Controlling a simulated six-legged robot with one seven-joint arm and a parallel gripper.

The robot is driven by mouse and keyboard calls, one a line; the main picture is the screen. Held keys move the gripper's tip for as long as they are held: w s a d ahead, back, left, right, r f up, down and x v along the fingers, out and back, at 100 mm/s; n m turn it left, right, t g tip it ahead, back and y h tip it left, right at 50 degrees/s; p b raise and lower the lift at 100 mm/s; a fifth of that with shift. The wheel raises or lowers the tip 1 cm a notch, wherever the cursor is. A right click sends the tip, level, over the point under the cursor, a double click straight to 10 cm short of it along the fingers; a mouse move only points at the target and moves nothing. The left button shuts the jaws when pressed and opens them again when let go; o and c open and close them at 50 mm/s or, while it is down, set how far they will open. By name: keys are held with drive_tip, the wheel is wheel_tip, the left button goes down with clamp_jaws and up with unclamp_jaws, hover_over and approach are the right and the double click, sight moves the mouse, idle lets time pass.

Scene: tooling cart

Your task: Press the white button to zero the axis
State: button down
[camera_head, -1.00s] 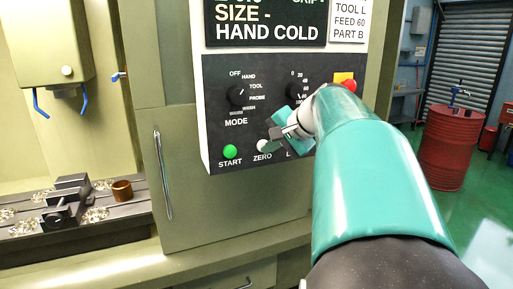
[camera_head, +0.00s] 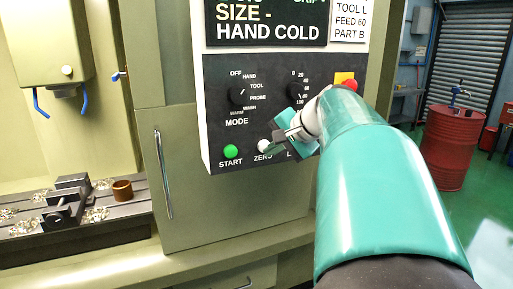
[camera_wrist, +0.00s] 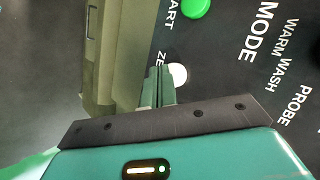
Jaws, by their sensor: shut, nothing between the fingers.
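The white button (camera_head: 264,146) sits above the ZERO label on the dark control panel, right of the green START button (camera_head: 231,152). It also shows in the wrist view (camera_wrist: 179,75), partly covered by my fingers. My gripper (camera_head: 273,144) is shut and empty, its fingertips overlapping the right side of the white button in the head view. In the wrist view my closed fingertips (camera_wrist: 157,73) lie at the button's left edge and cover part of the ZERO label. I cannot tell whether they touch the button.
The MODE knob (camera_head: 238,96) and a second dial sit above the buttons. A red button (camera_head: 349,86) on a yellow plate is close to my arm. A machine door with a handle (camera_head: 163,175) is below left. A red barrel (camera_head: 450,145) stands at the right.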

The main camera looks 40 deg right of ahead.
drive_tip(key=shift+s, duration=0.2)
drive_tip(key=shift+s, duration=0.1)
drive_tip(key=shift+s+a, duration=0.25)
drive_tip(key=shift+s, duration=0.55)
drive_tip(key=shift+s+a, duration=0.25)
drive_tip(key=shift+s, duration=0.5)
drive_tip(key=shift+s+a, duration=0.25)
drive_tip(key=shift+s, duration=0.55)
drive_tip(key=a+f+n+g, duration=0.1)
drive_tip(key=a+f+n, duration=0.1)
drive_tip(key=a+f, duration=0.35)
drive_tip(key=a+f+n+g, duration=0.2)
drive_tip(key=a, duration=0.7)
drive_tip(key=s+a+f+n+g+h, duration=0.1)
drive_tip(key=s+a+f+n, duration=0.7)
drive_tip(key=a+f+n, duration=0.2)
drive_tip(key=shift+s+a+f, duration=0.35)
drive_tip(key=shift+a+f, duration=0.05)
drive_tip(key=shift+a, duration=0.85)
